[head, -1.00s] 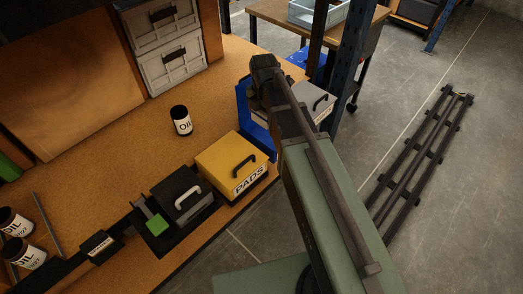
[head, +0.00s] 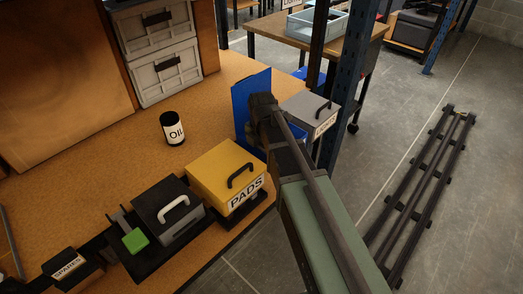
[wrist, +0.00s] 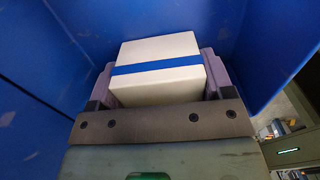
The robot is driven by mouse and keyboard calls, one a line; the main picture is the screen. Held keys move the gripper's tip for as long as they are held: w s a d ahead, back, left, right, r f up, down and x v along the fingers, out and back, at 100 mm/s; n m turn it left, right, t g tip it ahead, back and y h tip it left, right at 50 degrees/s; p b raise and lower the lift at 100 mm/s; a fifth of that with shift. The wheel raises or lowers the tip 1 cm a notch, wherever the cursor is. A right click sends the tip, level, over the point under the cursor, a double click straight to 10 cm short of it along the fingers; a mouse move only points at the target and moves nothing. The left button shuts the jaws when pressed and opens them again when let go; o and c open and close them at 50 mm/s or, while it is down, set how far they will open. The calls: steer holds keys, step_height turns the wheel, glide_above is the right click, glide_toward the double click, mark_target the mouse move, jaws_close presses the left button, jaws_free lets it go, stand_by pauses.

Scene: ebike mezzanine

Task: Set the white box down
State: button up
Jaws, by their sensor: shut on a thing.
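The white box (wrist: 158,72) with a blue band shows in the wrist view between my gripper's two fingers. My gripper (wrist: 156,62) is shut on it, with a finger along each side. Blue walls of a bin (wrist: 205,25) rise around the box on several sides. What lies under the box is hidden. In the head view, my gripper end (head: 262,105) is at the blue bin (head: 247,100) on the bench, beside the yellow PADS box. There the white box is hidden behind my arm.
The yellow PADS box (head: 225,172), a black box with a pale handle (head: 168,207) and the grey LIGHTS box (head: 308,112) stand along the bench edge. An oil bottle (head: 172,128) stands behind them. A blue upright post (head: 345,90) is close right. The bench (head: 95,165) has bare room at left.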

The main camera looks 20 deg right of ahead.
steer(key=o, duration=1)
steer(key=shift+f, duration=0.1)
step_height(320, 180, up, 13)
steer(key=p, duration=1.3)
steer(key=s+m, duration=0.4)
steer(key=m, duration=0.4)
steer(key=s+m, duration=0.5)
steer(key=m, duration=0.3)
steer(key=s+m, duration=0.5)
steer(key=m, duration=0.3)
steer(key=shift+s+f, duration=0.25)
steer(key=shift+f, duration=0.05)
